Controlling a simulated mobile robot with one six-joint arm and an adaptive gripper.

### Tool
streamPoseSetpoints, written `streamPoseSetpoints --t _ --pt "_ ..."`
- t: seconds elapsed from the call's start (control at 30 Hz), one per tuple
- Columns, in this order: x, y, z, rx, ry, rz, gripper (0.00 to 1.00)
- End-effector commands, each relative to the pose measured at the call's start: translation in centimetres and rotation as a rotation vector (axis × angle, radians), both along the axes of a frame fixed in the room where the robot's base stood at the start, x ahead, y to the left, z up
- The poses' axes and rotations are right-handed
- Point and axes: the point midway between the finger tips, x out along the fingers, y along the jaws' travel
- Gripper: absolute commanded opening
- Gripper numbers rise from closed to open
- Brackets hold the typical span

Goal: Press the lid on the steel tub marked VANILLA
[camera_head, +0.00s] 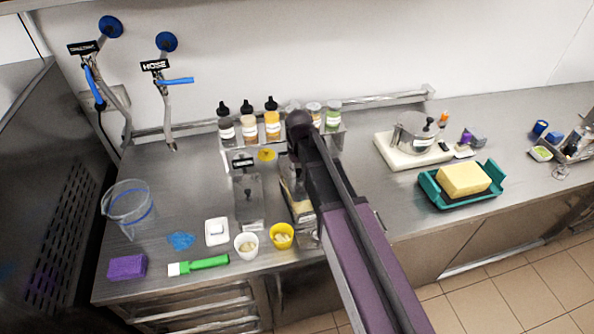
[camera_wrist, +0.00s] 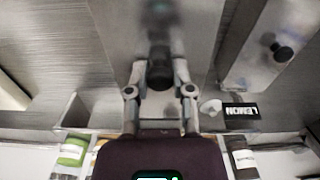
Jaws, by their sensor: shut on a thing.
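My gripper (camera_wrist: 160,88) is shut on the dark knob (camera_wrist: 159,68) of a steel lid (camera_wrist: 200,40), seen in the wrist view. In the head view my arm hides the gripper and most of that lid. An open steel tub (camera_head: 306,238) with pale yellow contents shows partly beside and below my arm. Its label is hidden, so I cannot read VANILLA on it. I cannot tell whether the held lid touches its rim. To its left stands a lidded steel tub (camera_head: 249,212) with a LEMON sign (camera_head: 243,162) behind it; its lid also shows in the wrist view (camera_wrist: 262,62).
A rack (camera_head: 230,155) of labelled bottles stands behind the tubs. A white cup (camera_head: 246,246) and a yellow cup (camera_head: 281,236) stand close in front. A green-handled tool (camera_head: 208,263) and a jug (camera_head: 130,208) are left. A white board (camera_head: 392,154) and teal tray (camera_head: 440,199) are right.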

Motion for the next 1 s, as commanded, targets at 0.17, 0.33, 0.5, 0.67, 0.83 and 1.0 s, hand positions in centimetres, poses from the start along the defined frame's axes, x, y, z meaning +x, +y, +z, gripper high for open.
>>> streamPoseSetpoints --t 0.17,0.33,0.5,0.67,0.83,1.0 --pt "0.0 0.0 -1.2 0.0 0.0 0.0 0.0" --pt "0.0 0.1 -2.5 0.0 0.0 0.001 0.0" --pt "0.0 0.1 -3.7 0.0 0.0 0.001 0.0" --pt "0.0 0.1 -4.7 0.0 0.0 0.001 0.0" --pt "0.0 0.1 -5.5 0.0 0.0 0.002 0.0" --pt "0.0 0.1 -5.9 0.0 0.0 0.002 0.0"
